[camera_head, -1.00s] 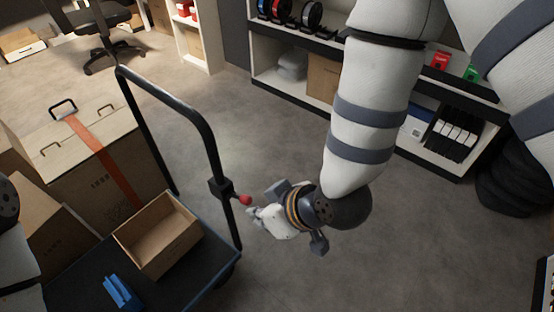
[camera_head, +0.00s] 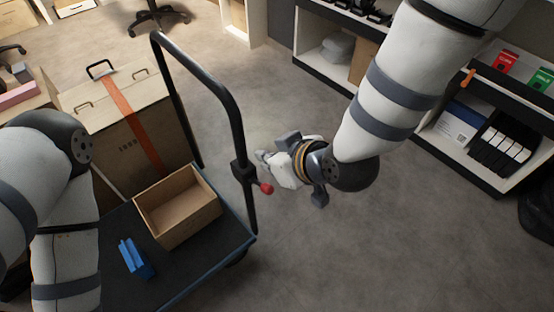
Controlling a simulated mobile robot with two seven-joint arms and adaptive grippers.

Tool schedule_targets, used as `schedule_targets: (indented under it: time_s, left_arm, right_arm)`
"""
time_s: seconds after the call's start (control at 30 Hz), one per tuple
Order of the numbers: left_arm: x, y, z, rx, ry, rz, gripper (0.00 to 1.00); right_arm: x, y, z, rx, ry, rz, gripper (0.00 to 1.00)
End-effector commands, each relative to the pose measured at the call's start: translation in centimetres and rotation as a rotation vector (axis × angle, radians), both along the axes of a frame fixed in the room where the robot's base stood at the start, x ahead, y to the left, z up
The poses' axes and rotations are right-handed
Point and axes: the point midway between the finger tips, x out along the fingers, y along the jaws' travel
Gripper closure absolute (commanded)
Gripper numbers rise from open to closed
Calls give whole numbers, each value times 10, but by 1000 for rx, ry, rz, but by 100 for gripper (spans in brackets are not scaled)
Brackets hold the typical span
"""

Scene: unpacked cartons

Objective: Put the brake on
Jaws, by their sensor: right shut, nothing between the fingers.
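A push cart has a dark upright handle (camera_head: 236,112) with a black bracket (camera_head: 240,171) on its right post. A short lever with a red knob (camera_head: 266,188) sticks out from the bracket to the right and slightly down in the picture. My right gripper (camera_head: 261,157) is shut and empty. Its fingertips are just above the red knob in the picture, close to the post; I cannot tell whether they touch the lever. My left arm shows at the left edge, but its gripper is not in view.
The cart's dark deck (camera_head: 115,270) carries an open empty carton (camera_head: 180,207) and a blue object (camera_head: 136,258). A large carton with an orange strap (camera_head: 132,125) stands behind them. Shelves (camera_head: 470,150) line the back right. The grey floor right of the cart is clear.

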Motion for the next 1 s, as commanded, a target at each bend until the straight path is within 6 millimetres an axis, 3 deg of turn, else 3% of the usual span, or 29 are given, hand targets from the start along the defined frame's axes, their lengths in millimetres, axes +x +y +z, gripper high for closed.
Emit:
schedule_targets:
  time_s: [0.03,0.2,0.4,1.0]
  left_arm:
    - [-4,0,-5,0,14,0,100]
    - [-11,0,-12,0,35,-1,100]
    - [-12,0,-14,0,38,-1,100]
    - [-15,0,-18,0,48,-3,100]
  right_arm:
    - [6,5,-13,1,5,-1,100]
    - [23,18,-38,0,7,0,100]
    - [11,8,-58,0,2,-1,100]
    - [12,5,-67,21,-25,-3,100]
